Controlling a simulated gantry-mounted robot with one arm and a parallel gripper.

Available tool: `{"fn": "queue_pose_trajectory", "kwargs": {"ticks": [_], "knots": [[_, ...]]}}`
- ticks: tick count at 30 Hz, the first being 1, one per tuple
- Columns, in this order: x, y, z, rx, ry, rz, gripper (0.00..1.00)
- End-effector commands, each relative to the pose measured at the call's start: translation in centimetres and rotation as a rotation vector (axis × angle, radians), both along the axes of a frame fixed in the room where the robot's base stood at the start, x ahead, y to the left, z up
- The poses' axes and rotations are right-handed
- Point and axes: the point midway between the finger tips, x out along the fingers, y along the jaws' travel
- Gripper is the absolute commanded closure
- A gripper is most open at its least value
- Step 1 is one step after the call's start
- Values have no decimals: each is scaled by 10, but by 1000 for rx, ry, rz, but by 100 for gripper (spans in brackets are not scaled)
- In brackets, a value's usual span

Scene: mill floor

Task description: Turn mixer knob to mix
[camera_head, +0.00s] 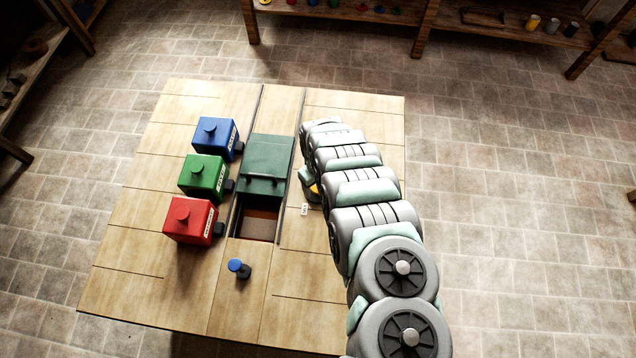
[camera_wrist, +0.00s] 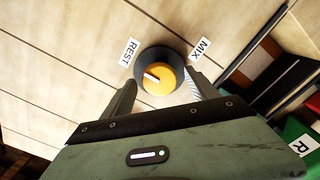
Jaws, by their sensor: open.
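The mixer knob (camera_wrist: 165,70) is a yellow-orange disc on a dark round base, set in the wooden top. Its white pointer mark lies on the left part of the disc, towards the REST label (camera_wrist: 130,52). The MIX label (camera_wrist: 201,48) is at its upper right. My gripper (camera_wrist: 160,92) is open, with one dark finger on each side of the knob; whether either finger touches it I cannot tell. In the head view only a sliver of the knob (camera_head: 314,190) shows beside my arm, which hides most of it and the gripper.
A green-lidded bin (camera_head: 265,165) with a brown opening sits left of the knob. Blue (camera_head: 215,138), green (camera_head: 204,177) and red (camera_head: 190,220) boxes stand farther left. A blue-topped peg (camera_head: 238,267) stands near the front.

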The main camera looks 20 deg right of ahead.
Motion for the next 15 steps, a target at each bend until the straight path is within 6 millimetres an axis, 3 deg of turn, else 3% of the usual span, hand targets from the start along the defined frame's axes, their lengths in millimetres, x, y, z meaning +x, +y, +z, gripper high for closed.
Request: {"fn": "queue_pose_trajectory", "kwargs": {"ticks": [5, 15], "knots": [[0, 0, 0, 0, 0, 0, 33], [0, 0, 0, 0, 0, 0, 61]]}}
